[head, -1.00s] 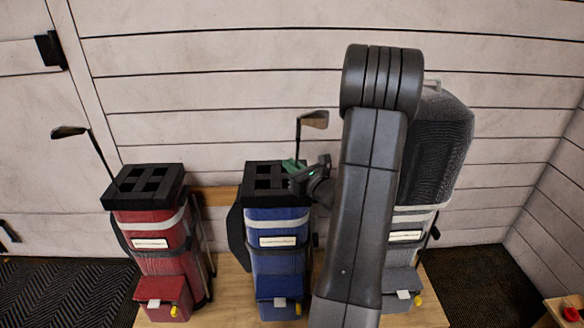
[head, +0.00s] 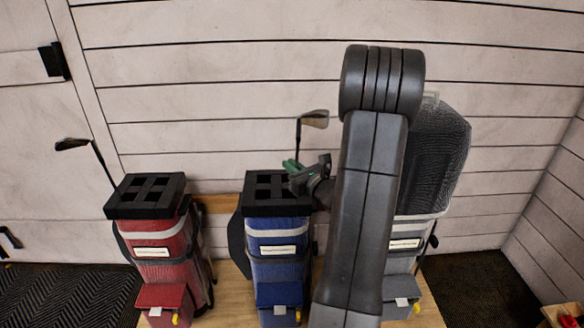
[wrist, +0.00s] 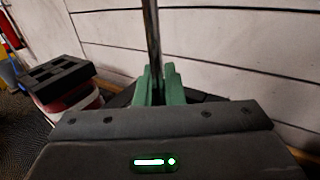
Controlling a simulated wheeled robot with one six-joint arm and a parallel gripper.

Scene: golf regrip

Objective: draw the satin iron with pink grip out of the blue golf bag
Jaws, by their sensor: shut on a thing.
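The blue golf bag (head: 277,245) stands in the middle of the row, with a black divided top (head: 262,187). The iron (head: 313,119) rises upright above the bag's back right, its head up. Its shaft also shows in the wrist view (wrist: 151,40). My gripper (head: 291,166) is just over the right part of the bag's top. Its green fingers (wrist: 155,85) are shut around the shaft in the wrist view. The lower end of the club and any pink grip are hidden.
A red bag (head: 163,255) with another club (head: 75,144) leaning out stands on the left. A grey bag (head: 405,258) stands at right, partly behind my arm. A pale plank wall (head: 220,90) is close behind.

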